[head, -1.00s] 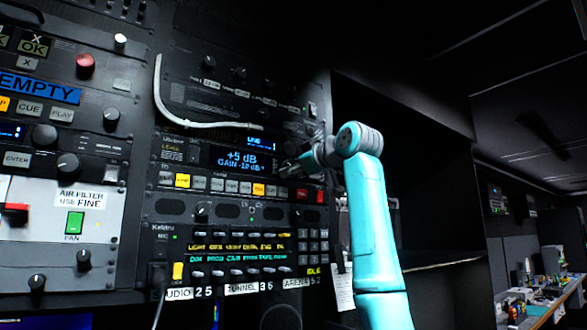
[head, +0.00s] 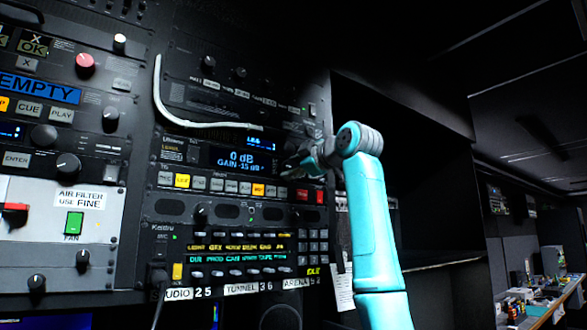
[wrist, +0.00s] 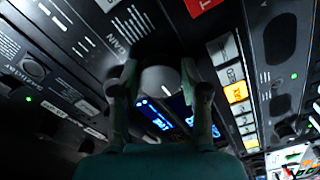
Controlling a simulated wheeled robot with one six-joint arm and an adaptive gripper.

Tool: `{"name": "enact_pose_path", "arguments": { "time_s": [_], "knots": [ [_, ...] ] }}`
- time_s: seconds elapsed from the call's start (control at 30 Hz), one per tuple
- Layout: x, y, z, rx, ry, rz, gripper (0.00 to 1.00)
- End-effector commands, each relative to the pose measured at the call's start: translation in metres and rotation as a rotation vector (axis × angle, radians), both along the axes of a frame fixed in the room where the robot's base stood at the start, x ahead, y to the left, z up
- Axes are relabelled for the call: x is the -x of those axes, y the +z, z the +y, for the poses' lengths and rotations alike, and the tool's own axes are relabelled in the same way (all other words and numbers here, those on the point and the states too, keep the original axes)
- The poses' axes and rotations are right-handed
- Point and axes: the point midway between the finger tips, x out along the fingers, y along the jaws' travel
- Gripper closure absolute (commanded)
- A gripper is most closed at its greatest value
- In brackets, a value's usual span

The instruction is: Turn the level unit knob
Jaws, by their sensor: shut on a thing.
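The level unit (head: 180,155) is a dark rack panel with a lit blue display (head: 241,160) that reads 0 dB and GAIN -15 dB in the head view. Its round grey knob (wrist: 160,80) shows in the wrist view with a white pointer line, beside the word GAIN. My gripper (wrist: 160,90) is shut on the knob, one finger on each side of it. In the head view my gripper (head: 300,165) is at the right end of the display, and it hides the knob there.
A white cable (head: 175,112) hangs across the panel above. An open dark bay lies to the right of the rack.

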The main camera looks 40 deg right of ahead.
Motion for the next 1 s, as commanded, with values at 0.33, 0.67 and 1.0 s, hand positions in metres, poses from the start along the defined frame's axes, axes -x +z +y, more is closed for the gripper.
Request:
{"name": "enact_pose_path", "arguments": {
  "time_s": [0.33,0.67,1.0],
  "knots": [
    [-0.001,-0.001,0.0,-0.001,0.0,0.001,0.3],
    [0.003,0.0,0.0,-0.001,0.0,0.0,0.3],
    [0.056,0.0,-0.001,0.001,-0.001,-0.003,0.3]
  ]
}}
